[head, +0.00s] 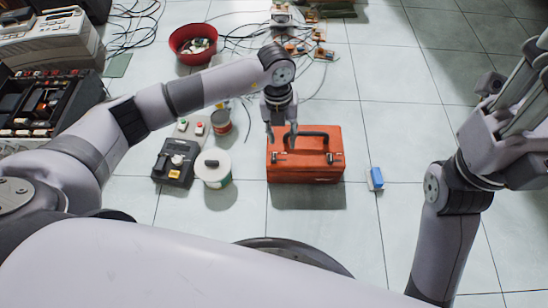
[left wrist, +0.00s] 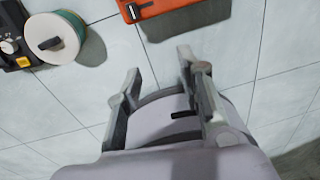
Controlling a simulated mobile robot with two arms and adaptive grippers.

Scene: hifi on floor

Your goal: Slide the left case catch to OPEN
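The orange case (head: 305,172) stands on the tiled floor with its dark handle (head: 318,135) on top. Its left catch (head: 279,158) is a small dark fitting on the front edge; its setting is too small to read. A catch (left wrist: 131,12) also shows on the case's edge at the top of the left wrist view. My left gripper (head: 281,136) is open and empty, over the left part of the case; in the left wrist view its fingers (left wrist: 160,65) are apart, with bare floor between them. My right gripper (head: 510,95) is at the right edge, away from the case.
A white-and-green spool (head: 213,170), a dark boxy device (head: 175,163) and a can (head: 221,122) stand left of the case. A small blue-and-white block (head: 375,179) lies to its right. A red bowl (head: 193,44) and cables lie behind. Floor at right is clear.

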